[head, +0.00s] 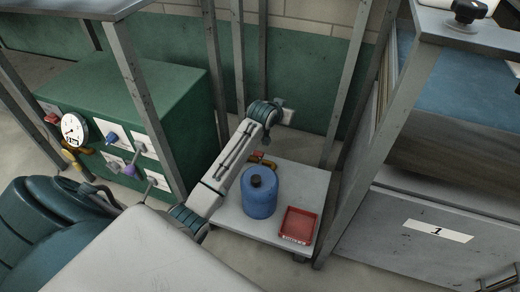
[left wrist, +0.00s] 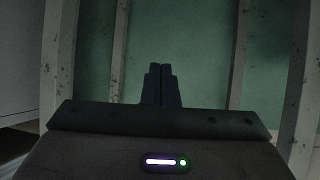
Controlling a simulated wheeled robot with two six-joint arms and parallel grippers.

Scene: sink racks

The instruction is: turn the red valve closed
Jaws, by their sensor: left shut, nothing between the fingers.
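A small red part (head: 51,118) sits on the front of the green cabinet (head: 175,85), left of a round white gauge (head: 74,128). It may be the red valve; it is too small to tell its position. A small orange-brown fitting with a red part (head: 262,160) is on the low grey table, partly hidden by my arm. My left arm reaches across the middle of the head view, its end near the green wall. My left gripper (left wrist: 161,85) is shut and empty in the left wrist view, facing the green wall. My right gripper is not in view.
A blue jug (head: 260,196) with a black cap and a red tray (head: 299,225) stand on the low grey table (head: 235,218). Blue (head: 112,138) and purple (head: 130,169) knobs are on the cabinet front. Grey metal posts (head: 348,85) frame the space.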

